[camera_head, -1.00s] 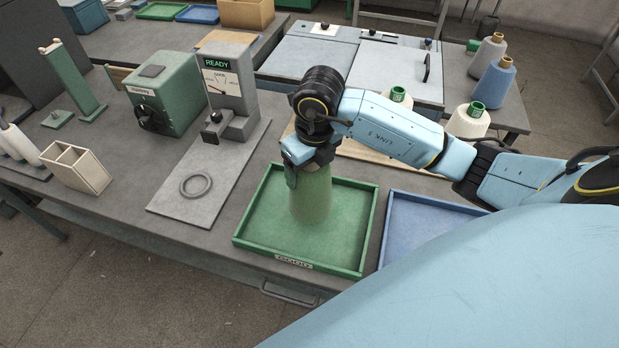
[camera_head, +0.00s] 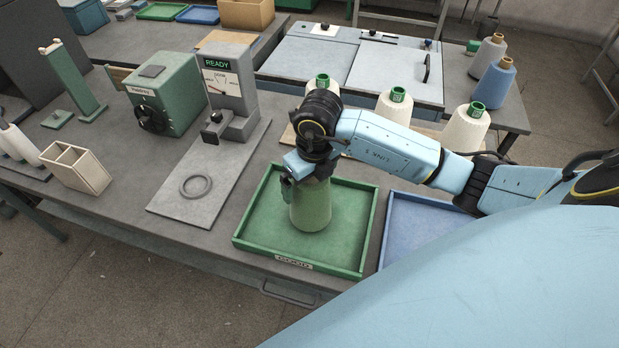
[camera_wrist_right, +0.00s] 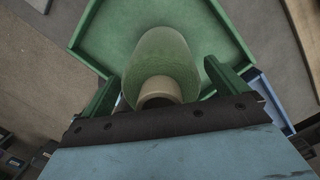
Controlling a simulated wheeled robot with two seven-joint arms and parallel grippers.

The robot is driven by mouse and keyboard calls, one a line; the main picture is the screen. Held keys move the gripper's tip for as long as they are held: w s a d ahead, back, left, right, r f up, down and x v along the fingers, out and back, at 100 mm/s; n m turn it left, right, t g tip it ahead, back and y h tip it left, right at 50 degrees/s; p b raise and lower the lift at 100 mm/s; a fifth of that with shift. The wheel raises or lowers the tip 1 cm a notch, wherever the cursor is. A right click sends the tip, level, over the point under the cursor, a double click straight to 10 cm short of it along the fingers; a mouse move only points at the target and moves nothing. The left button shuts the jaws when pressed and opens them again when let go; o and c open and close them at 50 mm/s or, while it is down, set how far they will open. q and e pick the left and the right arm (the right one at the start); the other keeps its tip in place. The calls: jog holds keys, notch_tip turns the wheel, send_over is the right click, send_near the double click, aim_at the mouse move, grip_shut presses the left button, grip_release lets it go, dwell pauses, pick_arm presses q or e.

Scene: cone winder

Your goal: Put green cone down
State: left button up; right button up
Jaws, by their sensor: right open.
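The right gripper (camera_wrist_right: 168,85) is open, with a gap between the finger and the cone on the right side. The cone's top is hidden by the gripper in the head view. My left gripper is not in view.
A blue tray (camera_head: 391,228) lies right of the green tray. Left of it is a grey plate with a ring (camera_head: 196,186) and the READY gauge stand (camera_head: 229,95). Several white cones with green tops (camera_head: 466,127) stand behind my right arm.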

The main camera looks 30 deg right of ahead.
jog(key=shift+r, duration=0.1)
jog(key=r, duration=0.4)
jog(key=s+r, duration=0.1)
jog(key=r, duration=0.7)
jog(key=shift+s, duration=0.2)
dwell(1.0)
